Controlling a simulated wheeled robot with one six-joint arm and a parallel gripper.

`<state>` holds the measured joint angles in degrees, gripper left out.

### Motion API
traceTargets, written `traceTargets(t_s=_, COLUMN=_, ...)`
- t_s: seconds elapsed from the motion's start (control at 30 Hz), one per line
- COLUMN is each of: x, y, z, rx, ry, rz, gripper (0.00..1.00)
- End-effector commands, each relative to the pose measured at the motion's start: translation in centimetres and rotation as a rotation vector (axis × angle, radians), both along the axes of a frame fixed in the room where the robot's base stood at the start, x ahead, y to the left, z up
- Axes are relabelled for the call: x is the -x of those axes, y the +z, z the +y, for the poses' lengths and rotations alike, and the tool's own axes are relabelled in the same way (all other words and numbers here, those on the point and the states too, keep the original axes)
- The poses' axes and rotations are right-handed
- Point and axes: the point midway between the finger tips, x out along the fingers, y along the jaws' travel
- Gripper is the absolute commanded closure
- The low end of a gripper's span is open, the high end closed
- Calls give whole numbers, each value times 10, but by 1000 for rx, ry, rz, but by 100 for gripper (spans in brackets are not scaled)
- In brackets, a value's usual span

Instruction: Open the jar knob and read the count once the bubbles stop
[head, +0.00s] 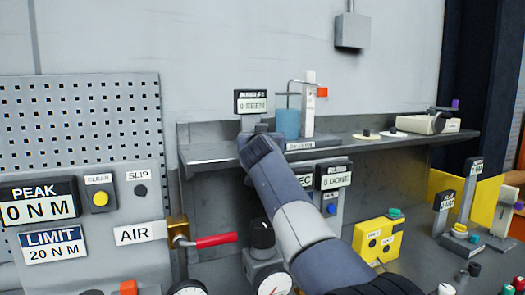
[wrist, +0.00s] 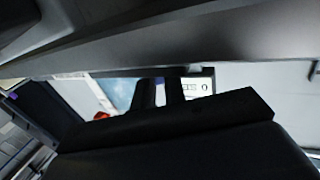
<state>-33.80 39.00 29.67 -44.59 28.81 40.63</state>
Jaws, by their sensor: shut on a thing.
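A small black-framed display (head: 251,102) stands on the back shelf and reads "0 SEEN", with a title that looks like "BUBBLES". A blue jar (head: 288,123) stands to its right, beside a white upright post (head: 308,103). My gripper (head: 262,129) is at the shelf's front edge, just below the display and left of the jar. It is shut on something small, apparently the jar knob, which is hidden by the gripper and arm. In the wrist view, the dark fingers (wrist: 161,92) are close together, and part of the white display face (wrist: 198,86) shows behind them.
The shelf (head: 410,143) holds discs and a white device at right. Below are a red-handled valve (head: 213,241), gauges, and a yellow button box (head: 376,240). A pegboard panel (head: 80,120) with PEAK and LIMIT signs stands left. My arm covers part of the lower displays.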

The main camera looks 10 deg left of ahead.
Motion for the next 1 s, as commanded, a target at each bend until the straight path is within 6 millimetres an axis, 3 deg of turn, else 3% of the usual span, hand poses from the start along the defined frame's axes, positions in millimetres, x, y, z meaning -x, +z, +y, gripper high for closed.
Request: traceTargets(t_s=1.0, x=1, y=-2, z=10, rx=-2, ry=-417, rz=4, gripper=100)
